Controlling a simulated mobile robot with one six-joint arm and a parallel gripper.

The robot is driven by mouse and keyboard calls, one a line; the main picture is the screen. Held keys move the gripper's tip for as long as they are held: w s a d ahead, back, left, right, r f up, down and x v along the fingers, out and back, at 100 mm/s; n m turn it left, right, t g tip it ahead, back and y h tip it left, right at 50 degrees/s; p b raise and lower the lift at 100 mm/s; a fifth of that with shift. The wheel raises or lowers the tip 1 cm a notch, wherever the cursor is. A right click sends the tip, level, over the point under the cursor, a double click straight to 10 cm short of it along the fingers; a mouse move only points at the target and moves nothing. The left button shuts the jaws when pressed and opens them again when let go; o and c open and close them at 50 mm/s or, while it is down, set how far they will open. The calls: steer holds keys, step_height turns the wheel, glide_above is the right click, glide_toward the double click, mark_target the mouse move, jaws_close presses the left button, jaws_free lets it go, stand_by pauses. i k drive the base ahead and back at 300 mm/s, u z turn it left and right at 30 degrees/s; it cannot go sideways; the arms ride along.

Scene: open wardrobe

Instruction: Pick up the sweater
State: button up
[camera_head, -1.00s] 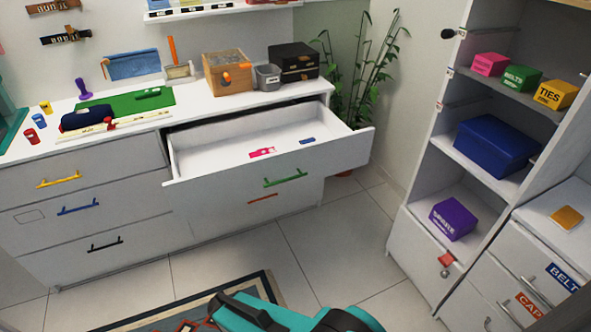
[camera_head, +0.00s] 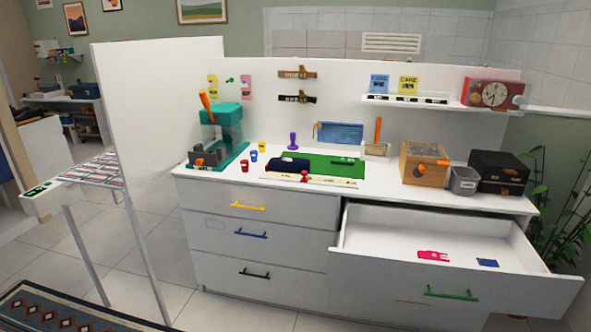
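I cannot make out a sure sweater in the head view. A small dark blue bundle (camera_head: 288,165), perhaps folded cloth, lies on the white dresser top (camera_head: 390,190) at the left end of a green mat (camera_head: 325,168); its kind is too small to tell. My gripper and arm are not in view.
The right drawer (camera_head: 450,236) stands pulled out, holding a pink item (camera_head: 433,256) and a blue item (camera_head: 488,263). A wooden box (camera_head: 425,165), grey bin (camera_head: 464,181) and black box (camera_head: 497,173) stand behind it. A white partition (camera_head: 150,130) rises left.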

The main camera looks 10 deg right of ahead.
mark_target(289, 164)
steer(key=u, duration=0.3)
steer(key=i, duration=0.7)
steer(key=u, duration=0.6)
steer(key=i, duration=0.85)
steer(key=u, duration=0.55)
steer(key=i, duration=1.45)
